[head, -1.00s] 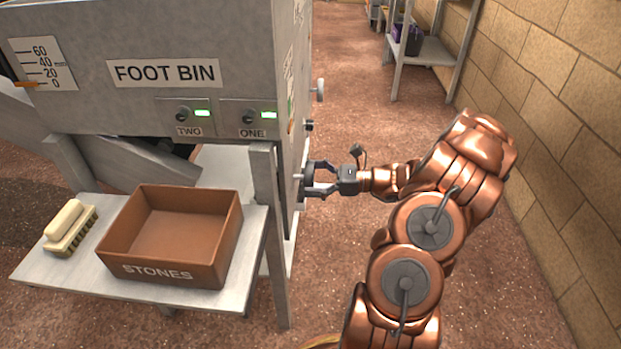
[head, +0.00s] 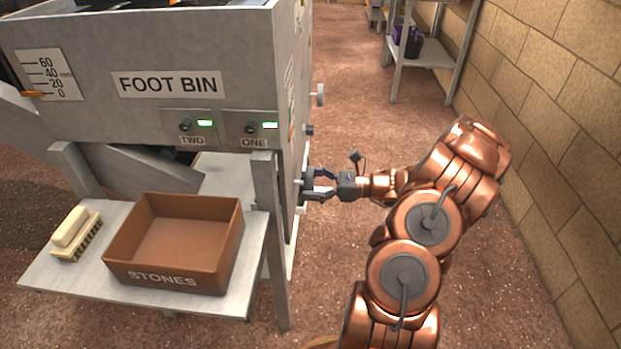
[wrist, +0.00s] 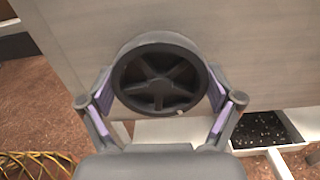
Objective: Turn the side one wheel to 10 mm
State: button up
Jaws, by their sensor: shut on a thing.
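A dark, round, spoked wheel (wrist: 158,76) sits on the bin's pale side panel in the wrist view. My gripper (head: 313,185) reaches it from the right in the head view. In the wrist view, its two fingers with purple pads stand at the left and right of the rim, shut on it. A small pale mark shows at the wheel's lower edge. In the head view the wheel is mostly hidden by the fingers. A scale plate (head: 46,75) marked 0 to 60 mm is on the bin's front, with its orange pointer near 0.
The grey FOOT BIN (head: 110,60) carries panels TWO and ONE, each with a green light. A brown STONES box (head: 178,281) and a brush (head: 76,232) rest on the shelf below. A brick wall (head: 555,120) stands right. A dark-filled tray (wrist: 262,128) shows in the wrist view.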

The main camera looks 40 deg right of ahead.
jog(key=m+p, duration=0.1)
jog(key=p, duration=0.3)
jog(key=shift+r, duration=0.4)
jog(key=m+p, duration=0.2)
jog(key=p, duration=0.3)
jog(key=shift+f+m+p, duration=0.1)
jog(key=shift+m+p, duration=0.2)
jog(key=shift+m, duration=0.1)
jog(key=m+p, duration=0.2)
jog(key=p, duration=0.2)
jog(key=shift+m, duration=0.3)
jog(key=m+p, duration=0.2)
jog(key=p, duration=0.1)
jog(key=shift+m, duration=0.3)
jog(key=m+p, duration=0.2)
jog(key=shift+f+m, duration=0.2)
jog(key=shift+m, duration=0.1)
jog(key=m+p, duration=0.1)
jog(key=m, duration=0.3)
jog(key=shift+m+p, duration=0.3)
jog(key=m+p, duration=0.1)
jog(key=m, duration=0.5)
jog(key=shift+f+m, duration=0.1)
jog(key=shift+m, duration=0.2)
jog(key=o, duration=0.8)
